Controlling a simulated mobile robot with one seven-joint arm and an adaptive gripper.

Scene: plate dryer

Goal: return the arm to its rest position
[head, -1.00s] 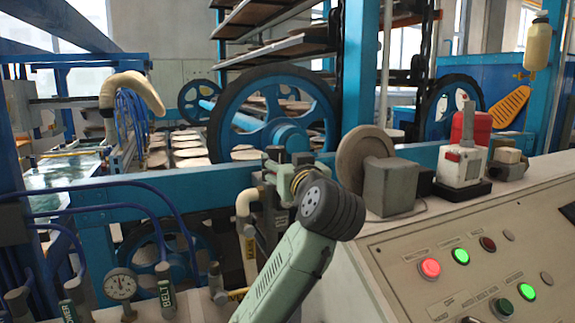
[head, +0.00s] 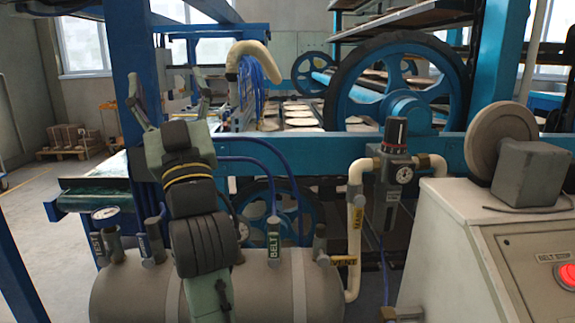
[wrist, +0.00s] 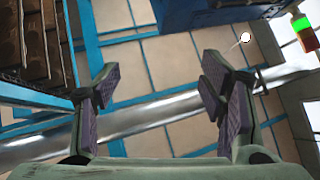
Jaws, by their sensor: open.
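My gripper (head: 168,92) is raised in front of me on the left of the head view. Its two fingers point up and are spread apart. The wrist view also shows my gripper (wrist: 158,92) with a wide empty gap between its pads. Nothing is held. My arm stands roughly upright in front of the grey tank and hides part of it. In the head view the gripper appears in front of the blue post (head: 150,55); I cannot tell how far apart they are.
A grey tank (head: 265,292) with labelled valves stands low ahead. A regulator with a gauge (head: 397,165) and pipe (head: 355,215) stand right of it. A control panel (head: 540,260) is at far right. Open floor (head: 50,215) lies left. The wrist view shows a silver pipe (wrist: 165,118).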

